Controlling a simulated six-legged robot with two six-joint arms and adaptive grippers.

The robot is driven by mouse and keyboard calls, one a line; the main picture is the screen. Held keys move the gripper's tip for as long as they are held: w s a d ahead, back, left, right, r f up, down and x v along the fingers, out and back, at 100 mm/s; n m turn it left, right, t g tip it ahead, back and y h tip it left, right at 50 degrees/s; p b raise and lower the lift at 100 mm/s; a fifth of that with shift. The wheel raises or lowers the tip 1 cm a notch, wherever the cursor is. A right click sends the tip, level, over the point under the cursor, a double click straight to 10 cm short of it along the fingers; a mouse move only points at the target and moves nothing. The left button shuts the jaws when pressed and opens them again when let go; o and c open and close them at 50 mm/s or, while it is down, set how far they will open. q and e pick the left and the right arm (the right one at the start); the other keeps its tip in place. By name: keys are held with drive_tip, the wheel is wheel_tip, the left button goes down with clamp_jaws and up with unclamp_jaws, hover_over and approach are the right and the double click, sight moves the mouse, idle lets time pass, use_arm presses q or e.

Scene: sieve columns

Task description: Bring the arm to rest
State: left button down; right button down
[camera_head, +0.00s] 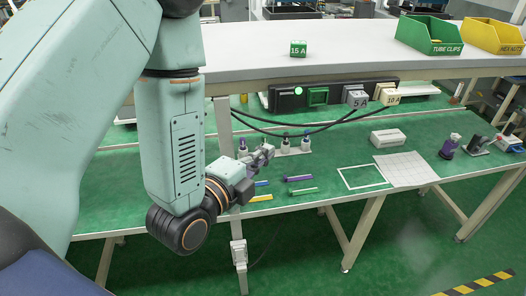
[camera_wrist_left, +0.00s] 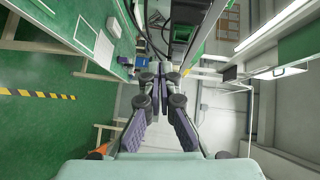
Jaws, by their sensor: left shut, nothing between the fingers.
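My left arm comes in from the left in the head view and reaches over the green bench. Its gripper (camera_head: 263,155) is small in that view, in front of the bottles on the bench. In the left wrist view the fingers of my left gripper (camera_wrist_left: 160,72) come together at the tips, with nothing between them. Whether the gripper touches anything cannot be told. My right gripper is in neither view.
A grey shelf (camera_head: 350,60) above the green bench (camera_head: 330,160) carries a green 15 A block (camera_head: 298,48), a green bin (camera_head: 428,35) and a yellow bin (camera_head: 492,36). A socket strip (camera_head: 285,98) with cables hangs below. A white box (camera_head: 388,137) stands right.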

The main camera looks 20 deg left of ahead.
use_arm(q)
drive_tip(key=shift+w+a, duration=0.1)
drive_tip(key=shift+a, duration=0.05)
drive_tip(key=s+a+f+n+g+y+b, duration=0.15)
drive_tip(key=s+f+n+g, duration=0.35)
drive_tip(key=f, duration=0.5)
drive_tip(key=s+a+f+n+g+y+b, duration=0.1)
drive_tip(key=s+f+n+g+b, duration=0.15)
drive_tip(key=f+n, duration=0.65)
drive_tip(key=s+f+n+g+b, duration=0.2)
drive_tip(key=s+f+g+b, duration=0.2)
drive_tip(key=s+f+b, duration=0.4)
drive_tip(key=s+a+f+n+g+b, duration=0.1)
drive_tip(key=s+f+n+g+b, duration=0.2)
drive_tip(key=s+f, duration=1)
wheel_tip(320, 180, down, 8)
drive_tip(key=g+b, duration=0.2)
drive_tip(key=b, duration=0.3)
drive_tip(key=shift+s+a+f+n+y, duration=0.15)
drive_tip(key=shift+n+y, duration=0.15)
drive_tip(key=shift+y, duration=0.05)
